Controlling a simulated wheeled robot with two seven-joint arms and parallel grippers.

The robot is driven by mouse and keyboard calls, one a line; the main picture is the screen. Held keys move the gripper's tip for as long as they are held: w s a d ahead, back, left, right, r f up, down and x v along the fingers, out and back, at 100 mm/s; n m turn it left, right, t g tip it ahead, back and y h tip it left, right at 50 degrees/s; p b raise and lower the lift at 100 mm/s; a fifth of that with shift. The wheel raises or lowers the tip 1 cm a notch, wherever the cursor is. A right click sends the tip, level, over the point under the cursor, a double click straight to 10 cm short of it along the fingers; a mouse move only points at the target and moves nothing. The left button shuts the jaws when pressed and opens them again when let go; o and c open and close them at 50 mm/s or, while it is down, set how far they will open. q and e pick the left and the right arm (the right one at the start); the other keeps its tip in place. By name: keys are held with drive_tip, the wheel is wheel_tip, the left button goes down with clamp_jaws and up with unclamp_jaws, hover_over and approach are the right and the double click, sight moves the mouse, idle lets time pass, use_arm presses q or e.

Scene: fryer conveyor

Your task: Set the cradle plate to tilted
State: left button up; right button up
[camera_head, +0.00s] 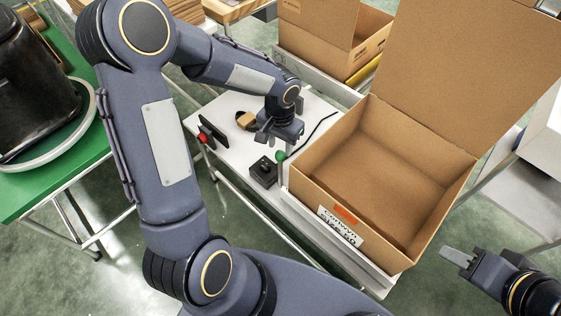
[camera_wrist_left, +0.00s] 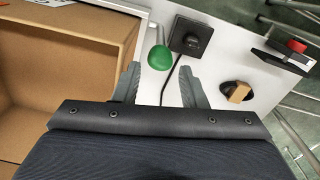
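An open cardboard box (camera_head: 375,180) rests on a pale cradle plate (camera_head: 340,255); I cannot tell the plate's angle for certain. A lever with a green knob (camera_head: 281,156) stands beside the box's left corner. The green knob (camera_wrist_left: 160,57) also shows in the left wrist view, just beyond my fingertips. My left gripper (camera_head: 282,136) is above the white table, close to the knob. In the left wrist view, its fingers (camera_wrist_left: 160,85) are apart with nothing between them. My right gripper (camera_head: 452,256) is at the lower right, away from the box; its finger gap is unclear.
A black switch box (camera_head: 263,173) sits beside the lever on the white table (camera_head: 232,165). A dark stand with a red button (camera_head: 204,138) and a small brown block (camera_head: 246,120) are further left. Another cardboard box (camera_head: 335,40) stands behind. A black cable crosses the table.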

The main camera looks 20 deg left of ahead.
sight(280, 160)
use_arm(q)
wheel_tip(280, 160, down, 8)
drive_tip(key=shift+r+b, duration=0.1)
drive_tip(key=shift+b, duration=0.35)
clamp_jaws()
